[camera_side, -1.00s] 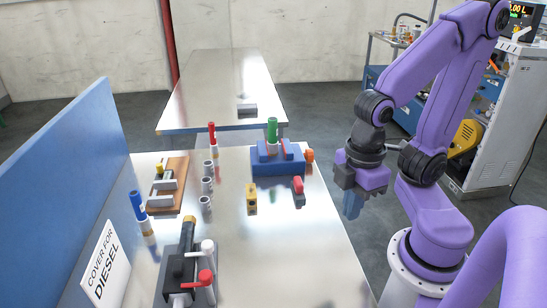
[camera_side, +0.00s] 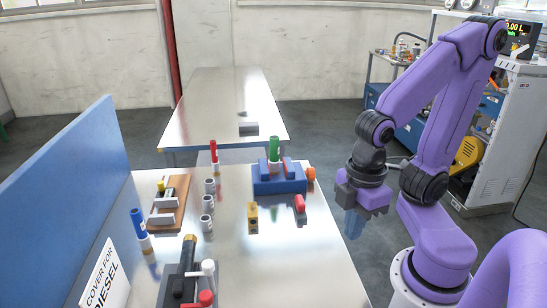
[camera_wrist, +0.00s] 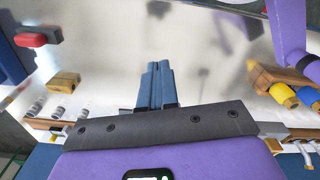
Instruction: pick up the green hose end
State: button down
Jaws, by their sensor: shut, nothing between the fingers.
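The green hose end (camera_side: 274,148) stands upright in the blue holder block (camera_side: 279,188) at the far right part of the table in the side view. Its lower part is partly hidden by the holder. My gripper (camera_side: 353,224) hangs beyond the table's right edge, to the right of the hose end and apart from it. Its two blue fingers (camera_wrist: 156,86) are together with nothing between them in the wrist view. I cannot make out the green hose end in the wrist view.
Several grey cylinders (camera_side: 208,202), a yellow block (camera_side: 252,216) and a red-topped block (camera_side: 300,206) stand mid-table. A blue panel (camera_side: 65,205) borders the left. The table's front right is clear.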

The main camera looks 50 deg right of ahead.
jog(key=c, duration=0.7)
grip_release()
jog(key=shift+c, duration=0.2)
jog(key=n+t+h, duration=1.3)
jog(key=n, duration=0.1)
send_near(275, 144)
jog(key=x, duration=0.6)
jog(key=shift+d+r, duration=0.2)
jog(key=shift+d, duration=0.05)
jog(key=shift+x, duration=2.6)
